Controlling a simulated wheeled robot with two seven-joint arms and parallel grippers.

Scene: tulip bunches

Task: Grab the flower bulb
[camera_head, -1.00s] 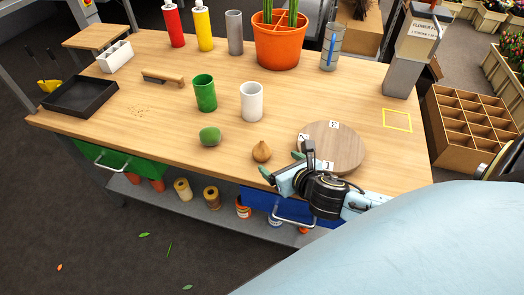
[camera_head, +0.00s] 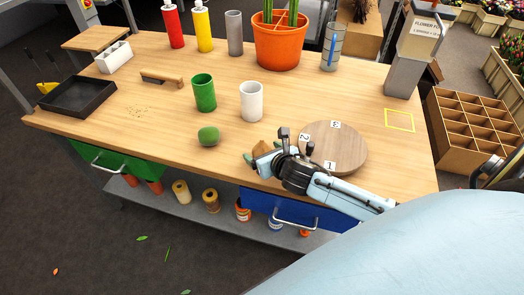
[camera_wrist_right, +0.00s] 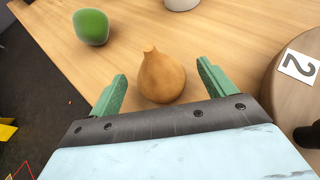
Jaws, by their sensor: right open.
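The brown flower bulb (camera_wrist_right: 161,78) lies on the wooden table with its pointed tip away from me in the right wrist view. In the head view the bulb (camera_head: 262,149) is partly hidden behind my right gripper (camera_head: 262,158). In the right wrist view my right gripper (camera_wrist_right: 161,88) is open, with one green finger on each side of the bulb's near part. I see a gap between the bulb and each finger. My left gripper is not in view.
A green rounded object (camera_head: 208,136) lies left of the bulb. The numbered wooden disc (camera_head: 338,150) stands close on the right. A white cup (camera_head: 251,103) and green cup (camera_head: 204,93) stand behind. The table's front edge is close.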

